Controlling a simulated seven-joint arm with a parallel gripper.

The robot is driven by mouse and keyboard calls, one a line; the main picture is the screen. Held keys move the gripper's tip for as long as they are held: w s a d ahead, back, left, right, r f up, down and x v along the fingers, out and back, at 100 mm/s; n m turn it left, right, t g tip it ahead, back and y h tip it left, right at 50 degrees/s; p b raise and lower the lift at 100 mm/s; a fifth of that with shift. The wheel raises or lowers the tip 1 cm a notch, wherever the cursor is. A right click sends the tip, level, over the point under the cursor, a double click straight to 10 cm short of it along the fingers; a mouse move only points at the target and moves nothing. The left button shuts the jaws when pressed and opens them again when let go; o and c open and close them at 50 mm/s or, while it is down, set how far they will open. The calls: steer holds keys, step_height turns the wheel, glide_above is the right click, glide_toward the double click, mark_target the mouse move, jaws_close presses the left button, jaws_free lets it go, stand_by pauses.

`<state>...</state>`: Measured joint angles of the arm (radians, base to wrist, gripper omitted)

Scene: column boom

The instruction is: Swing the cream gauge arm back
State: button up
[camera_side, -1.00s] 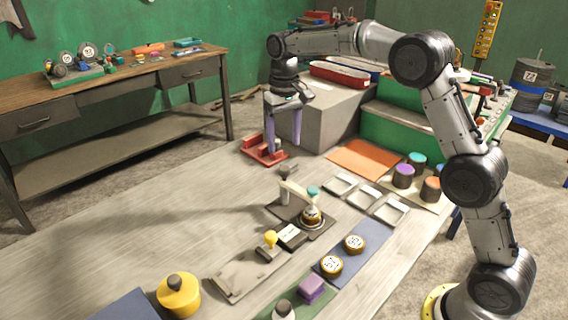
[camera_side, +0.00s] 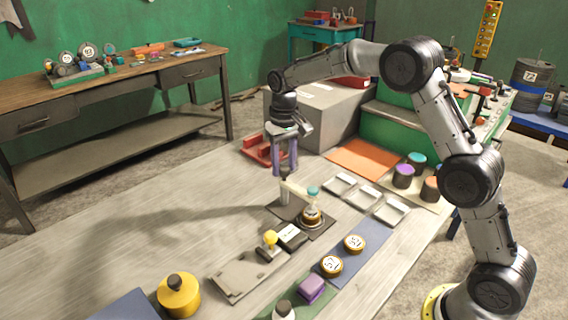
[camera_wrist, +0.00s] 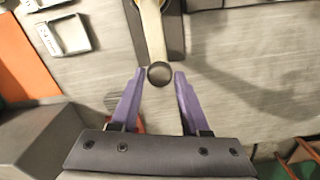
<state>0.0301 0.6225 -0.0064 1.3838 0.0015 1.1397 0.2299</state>
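The cream gauge arm (camera_side: 295,188) stands on a dark base plate (camera_side: 322,231) in the side view. It reaches out over a round yellow-rimmed piece (camera_side: 311,217), with a teal cap (camera_side: 313,190) at that end. In the wrist view the cream arm (camera_wrist: 153,32) runs up from a dark round knob (camera_wrist: 160,74). My gripper (camera_wrist: 160,77) has purple fingers, open, with one tip on each side of the knob. A gap shows beside the tips. In the side view my gripper (camera_side: 285,174) is right above the arm's knob end; contact cannot be told.
White square trays (camera_side: 366,195) lie to the right of the gauge. A yellow-knobbed stamp (camera_side: 270,239) and two numbered discs (camera_side: 343,253) on a blue mat lie in front. A red holder (camera_side: 258,151) and a grey block (camera_side: 318,118) stand behind. The table left of the gauge is clear.

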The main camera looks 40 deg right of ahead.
jaws_close()
stand_by(1.1)
